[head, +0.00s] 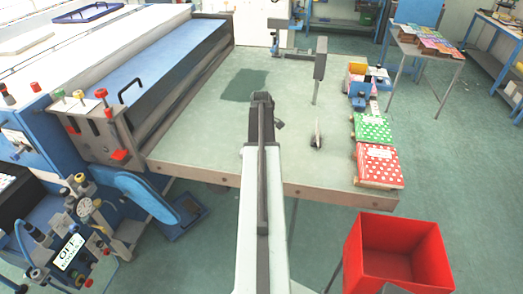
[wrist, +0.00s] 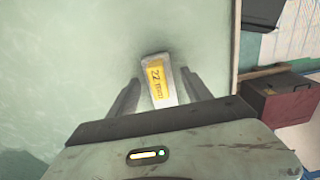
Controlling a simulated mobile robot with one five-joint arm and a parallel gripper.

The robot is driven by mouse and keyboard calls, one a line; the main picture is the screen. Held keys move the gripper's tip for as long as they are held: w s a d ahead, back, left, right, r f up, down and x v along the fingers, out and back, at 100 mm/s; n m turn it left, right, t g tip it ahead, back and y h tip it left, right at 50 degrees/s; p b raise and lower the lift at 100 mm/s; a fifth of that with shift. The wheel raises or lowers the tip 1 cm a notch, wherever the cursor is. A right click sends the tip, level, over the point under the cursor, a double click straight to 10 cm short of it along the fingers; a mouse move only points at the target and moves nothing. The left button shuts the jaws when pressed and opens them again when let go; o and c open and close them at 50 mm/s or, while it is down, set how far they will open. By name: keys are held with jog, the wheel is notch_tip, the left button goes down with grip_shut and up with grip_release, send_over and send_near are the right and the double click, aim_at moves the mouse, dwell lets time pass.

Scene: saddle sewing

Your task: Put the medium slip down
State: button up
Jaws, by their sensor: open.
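A pale block-like slip with a yellow label marked "22" (wrist: 158,84) shows in the wrist view, lying between the fingertips of my gripper (wrist: 162,92). A gap shows on each side of it, so the fingers are open around it and not clamped on it. I cannot tell whether it rests fully on the pale green table top. In the head view my gripper (head: 262,98) is over the table (head: 215,145), and the slip is not visible there, hidden by my arm.
Green (head: 373,128) and red (head: 379,164) dotted booklet stacks stand along the table's right edge. A small upright item (head: 317,136) stands right of my arm. A red bin (head: 398,250) is below the front right corner. A blue-and-white machine (head: 165,75) borders the left side.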

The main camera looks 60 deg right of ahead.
notch_tip(320, 180, up, 12)
jog(key=p, duration=1.1)
jog(key=shift+f, duration=0.2)
jog(key=w+a+m, duration=0.1)
jog(key=w+a, duration=0.7)
jog(key=a, duration=0.5)
jog(key=w+a, duration=0.8)
jog(key=a, duration=0.4)
jog(key=w+a+m, duration=0.2)
jog(key=a, duration=3.2)
jog(key=shift+a+m, duration=0.15)
jog(key=shift+m, duration=0.15)
